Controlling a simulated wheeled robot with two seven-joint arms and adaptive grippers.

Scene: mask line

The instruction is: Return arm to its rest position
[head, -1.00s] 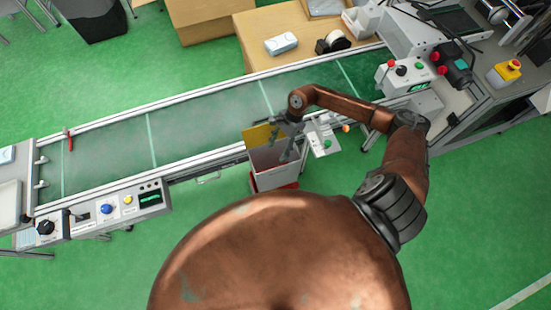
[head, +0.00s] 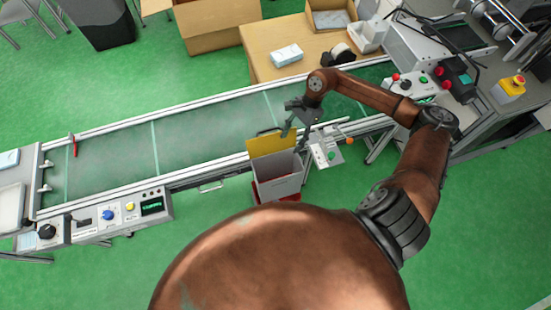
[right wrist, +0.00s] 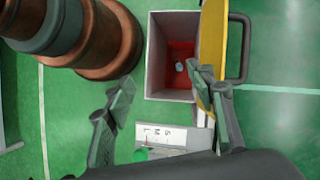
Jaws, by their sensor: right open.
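My right arm reaches in from the right in the head view. Its gripper (head: 296,140) is open and empty, above the conveyor's near edge, behind and above the bin. The bin (head: 280,186) has grey-white walls and a raised yellow lid (head: 272,144). In the right wrist view the open fingers (right wrist: 162,80) are spread, with the right finger overlapping the yellow lid (right wrist: 212,45). The bin's red interior (right wrist: 180,85) shows a small pale item (right wrist: 179,66) at the bottom; I cannot tell what it is. My left gripper is not in view.
The conveyor (head: 195,140) runs across with an empty belt. A control box (head: 125,213) is at the left. A wooden table (head: 265,50) stands behind, and a machine with an emergency stop (head: 512,86) at the right.

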